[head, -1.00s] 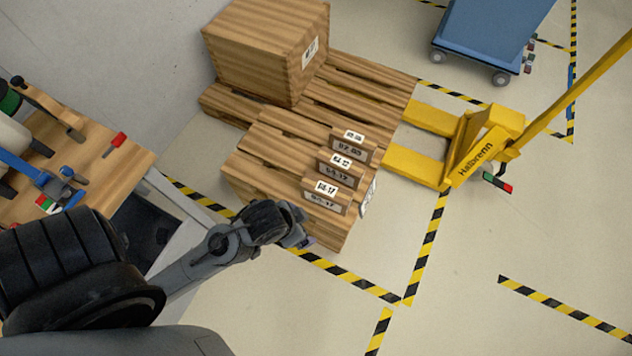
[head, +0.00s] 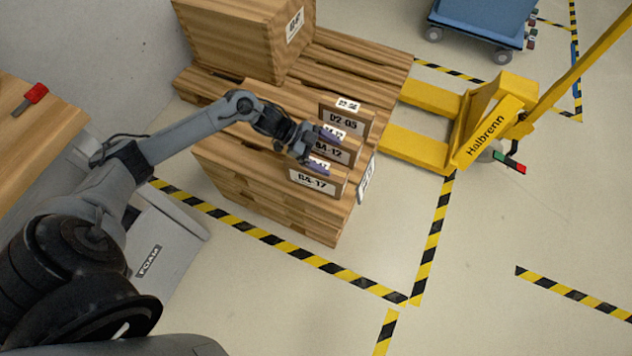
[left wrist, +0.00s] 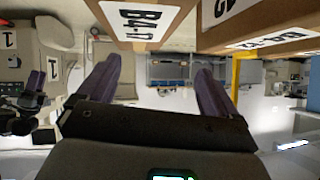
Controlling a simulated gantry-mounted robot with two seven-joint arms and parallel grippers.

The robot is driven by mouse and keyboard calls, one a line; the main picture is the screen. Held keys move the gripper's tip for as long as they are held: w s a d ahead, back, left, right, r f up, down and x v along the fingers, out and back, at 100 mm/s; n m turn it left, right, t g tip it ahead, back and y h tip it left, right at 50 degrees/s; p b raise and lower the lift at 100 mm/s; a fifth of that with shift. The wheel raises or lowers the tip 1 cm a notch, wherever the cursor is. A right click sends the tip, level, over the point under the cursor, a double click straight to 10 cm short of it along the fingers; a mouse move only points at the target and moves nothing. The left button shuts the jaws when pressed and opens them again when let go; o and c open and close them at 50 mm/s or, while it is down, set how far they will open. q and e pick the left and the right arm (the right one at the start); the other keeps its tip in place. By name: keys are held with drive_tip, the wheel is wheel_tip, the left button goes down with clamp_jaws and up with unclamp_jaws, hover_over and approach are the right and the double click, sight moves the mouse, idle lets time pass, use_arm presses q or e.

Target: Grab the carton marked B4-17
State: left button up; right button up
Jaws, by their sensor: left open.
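The carton marked B4-17 (head: 318,183) is the nearest of three small brown cartons in a row on the pallet stack. Its label faces the front. Its top is partly hidden by my left gripper (head: 322,150), which is open and empty. The two purple fingers lie over the tops of this carton and the middle one. My right gripper is not in view.
The middle carton (head: 337,150) is partly covered by the gripper; the carton marked D2-05 (head: 345,119) stands behind it. A big wooden crate (head: 235,50) stands behind left. A yellow pallet jack (head: 480,125) is at right.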

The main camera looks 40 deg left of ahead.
sight(316, 175)
use_arm(q)
drive_tip(key=shift+g+h, duration=0.8)
drive_tip(key=shift+h, duration=0.1)
drive_tip(key=s+a+b, duration=0.1)
drive_tip(key=a, duration=0.1)
drive_tip(key=s+a+f, duration=0.1)
drive_tip(key=s+a, duration=0.1)
drive_tip(key=s+a+b, duration=0.1)
drive_tip(key=a, duration=0.1)
drive_tip(key=shift+s+a+f+b, duration=0.15)
drive_tip(key=shift+a+f+b, duration=0.15)
drive_tip(key=shift+a+f, duration=0.1)
drive_tip(key=shift+s+d+f, duration=0.15)
drive_tip(key=shift+f, duration=0.05)
drive_tip(key=b+x, duration=0.1)
drive_tip(key=x, duration=0.2)
drive_tip(key=shift+d+f, duration=0.1)
drive_tip(key=shift+d, duration=0.15)
drive_tip(key=shift+w+d+f+b, duration=0.15)
drive_tip(key=shift+w+d+b, duration=0.15)
drive_tip(key=shift+d, duration=0.1)
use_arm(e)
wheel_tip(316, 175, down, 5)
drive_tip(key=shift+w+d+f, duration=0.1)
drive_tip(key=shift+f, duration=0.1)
use_arm(q)
drive_tip(key=shift+c, duration=0.4)
